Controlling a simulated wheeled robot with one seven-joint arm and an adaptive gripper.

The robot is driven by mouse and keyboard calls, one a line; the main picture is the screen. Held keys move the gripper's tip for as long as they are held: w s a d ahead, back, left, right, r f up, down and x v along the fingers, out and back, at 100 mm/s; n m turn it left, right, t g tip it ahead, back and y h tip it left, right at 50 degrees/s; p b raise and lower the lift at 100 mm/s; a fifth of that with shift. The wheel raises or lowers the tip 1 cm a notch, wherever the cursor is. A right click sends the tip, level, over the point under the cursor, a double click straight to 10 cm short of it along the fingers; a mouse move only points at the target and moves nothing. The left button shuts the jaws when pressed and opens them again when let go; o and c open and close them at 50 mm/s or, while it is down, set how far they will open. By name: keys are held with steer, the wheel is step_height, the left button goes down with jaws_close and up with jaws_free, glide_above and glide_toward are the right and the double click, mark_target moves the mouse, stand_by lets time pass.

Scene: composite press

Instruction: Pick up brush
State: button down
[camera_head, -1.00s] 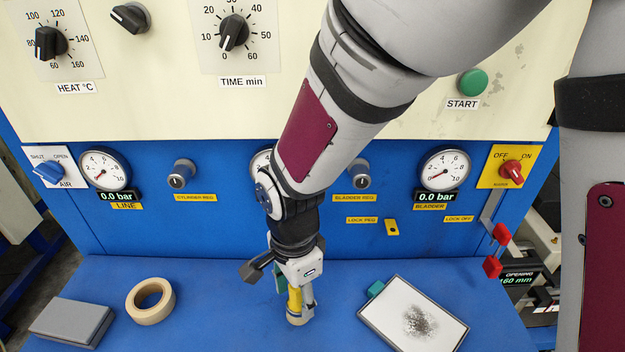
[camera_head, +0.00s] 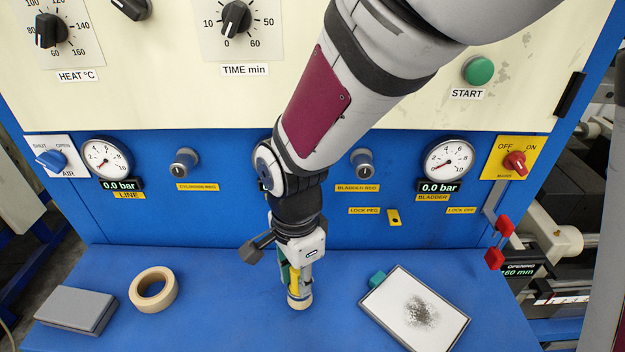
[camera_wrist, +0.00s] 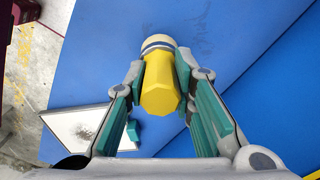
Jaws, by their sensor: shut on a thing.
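The brush shows in the wrist view as a yellow faceted handle (camera_wrist: 160,85) with a pale, blue-banded end beyond it. My gripper (camera_wrist: 160,72) has its green-padded fingers closed on both sides of this handle. In the head view the brush (camera_head: 296,290) hangs below my gripper (camera_head: 296,272), roughly upright, with its pale round end lowest, over the blue table. I cannot tell whether that end touches the table. My gripper and wrist hide the upper part of the handle in the head view.
On the blue table (camera_head: 220,320), a tape roll (camera_head: 138,290) and a grey block (camera_head: 75,309) lie at left. A white tray with dark powder (camera_head: 395,312) and a teal piece (camera_head: 377,279) lie at right. The blue press panel (camera_head: 230,225) with gauges and knobs rises behind.

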steer(key=shift+r, duration=0.8)
steer(key=s+d+r+p, duration=0.1)
steer(key=s+d+p, duration=0.5)
steer(key=s+d, duration=0.4)
steer(key=shift+d+r+p, duration=0.3)
steer(key=shift+d, duration=0.95)
